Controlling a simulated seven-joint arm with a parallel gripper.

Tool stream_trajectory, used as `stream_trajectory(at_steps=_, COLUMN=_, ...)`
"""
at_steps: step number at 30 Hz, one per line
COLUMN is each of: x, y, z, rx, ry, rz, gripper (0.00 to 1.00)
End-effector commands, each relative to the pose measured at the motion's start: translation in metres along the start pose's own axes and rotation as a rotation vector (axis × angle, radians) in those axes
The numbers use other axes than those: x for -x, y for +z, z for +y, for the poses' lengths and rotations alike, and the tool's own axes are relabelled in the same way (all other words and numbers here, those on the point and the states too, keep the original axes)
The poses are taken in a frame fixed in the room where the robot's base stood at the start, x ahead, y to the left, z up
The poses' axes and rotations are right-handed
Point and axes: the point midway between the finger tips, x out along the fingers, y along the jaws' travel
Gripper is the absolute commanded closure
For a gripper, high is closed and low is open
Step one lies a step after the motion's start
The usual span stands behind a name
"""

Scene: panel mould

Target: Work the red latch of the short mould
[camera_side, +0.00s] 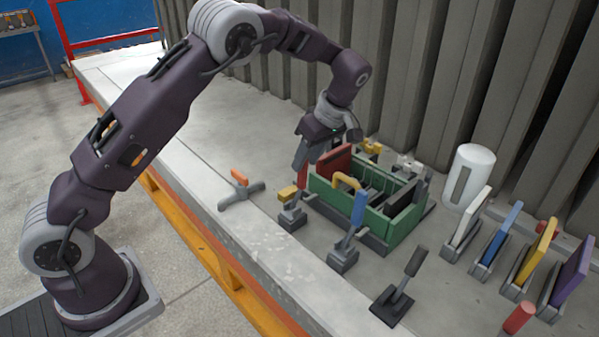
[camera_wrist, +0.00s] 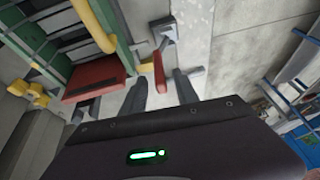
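The red latch handle (camera_side: 303,177) shows as a narrow red strip just below my gripper (camera_side: 303,160) in the side view; its base is hidden. In the wrist view the red handle (camera_wrist: 159,73) points toward the camera, between and just beyond the tips of my gripper (camera_wrist: 161,80). The two fingers are apart, and I see no clear contact with the handle. The green mould (camera_side: 350,212) stands beside it, with a red end panel (camera_side: 333,162) that also shows in the wrist view (camera_wrist: 95,76). I cannot tell whether this is the short mould.
A yellow-handled latch (camera_side: 289,194), a blue lever (camera_side: 359,208) and a black lever (camera_side: 415,262) stand in front of the mould. An orange-handled clamp (camera_side: 240,176) lies to the left. Racked panels (camera_side: 502,235) and a white cylinder (camera_side: 469,176) stand right. The bench's front strip is mostly clear.

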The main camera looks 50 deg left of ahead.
Motion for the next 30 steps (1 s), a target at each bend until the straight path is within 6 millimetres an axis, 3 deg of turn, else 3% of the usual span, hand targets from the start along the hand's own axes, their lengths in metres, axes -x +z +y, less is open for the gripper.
stream_trajectory(at_steps=3, x=-0.025, y=0.0, z=-0.001, rx=0.0, ry=-0.005, rz=-0.001, gripper=0.64)
stream_trajectory(at_steps=9, x=-0.052, y=0.0, z=-0.001, rx=0.0, ry=-0.002, rz=0.0, gripper=0.64)
stream_trajectory(at_steps=17, x=-0.055, y=0.0, z=0.0, rx=0.0, ry=-0.001, rz=-0.001, gripper=0.64)
stream_trajectory(at_steps=23, x=-0.054, y=-0.001, z=0.0, rx=0.0, ry=-0.001, rz=-0.001, gripper=0.99)
stream_trajectory(at_steps=30, x=-0.054, y=-0.001, z=0.0, rx=0.0, ry=0.0, rz=0.0, gripper=1.0)
